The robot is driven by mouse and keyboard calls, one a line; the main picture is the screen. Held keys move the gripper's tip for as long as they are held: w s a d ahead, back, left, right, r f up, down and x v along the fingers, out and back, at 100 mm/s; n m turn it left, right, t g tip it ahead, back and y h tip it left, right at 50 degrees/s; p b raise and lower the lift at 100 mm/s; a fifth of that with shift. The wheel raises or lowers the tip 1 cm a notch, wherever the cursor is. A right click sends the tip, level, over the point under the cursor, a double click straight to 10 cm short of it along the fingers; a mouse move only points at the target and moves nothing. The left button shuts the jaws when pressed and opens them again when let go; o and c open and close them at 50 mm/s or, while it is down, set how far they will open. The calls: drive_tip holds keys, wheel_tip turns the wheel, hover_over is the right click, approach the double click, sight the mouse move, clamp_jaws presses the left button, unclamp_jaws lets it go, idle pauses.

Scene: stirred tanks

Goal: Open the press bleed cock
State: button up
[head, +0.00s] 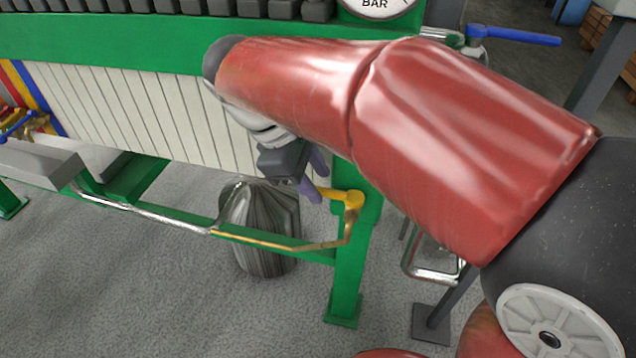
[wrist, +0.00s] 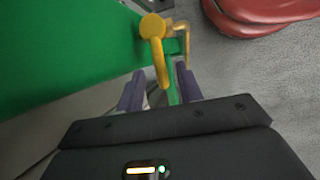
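The press bleed cock has a yellow lever handle (head: 346,197) at the top of the green frame leg. A yellow pipe runs down from it and off to the left. In the wrist view the yellow handle (wrist: 153,27) has a round hub, and its lever points down toward my gripper. My gripper (head: 315,177) is beside the cock on its left. Its two purple fingers are apart, and in the wrist view the lever's end lies between the fingertips (wrist: 160,85). I cannot tell whether either finger touches the lever.
A shiny metal drum (head: 265,228) stands on the floor below my gripper. White press plates (head: 130,110) and a green beam (head: 110,40) are behind. A blue-handled valve (head: 510,36) is at the upper right. The grey floor at lower left is clear.

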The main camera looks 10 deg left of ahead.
drive_tip(key=shift+w+d+f, duration=0.1)
drive_tip(key=shift+d+f, duration=0.15)
drive_tip(key=shift+f, duration=0.45)
clamp_jaws()
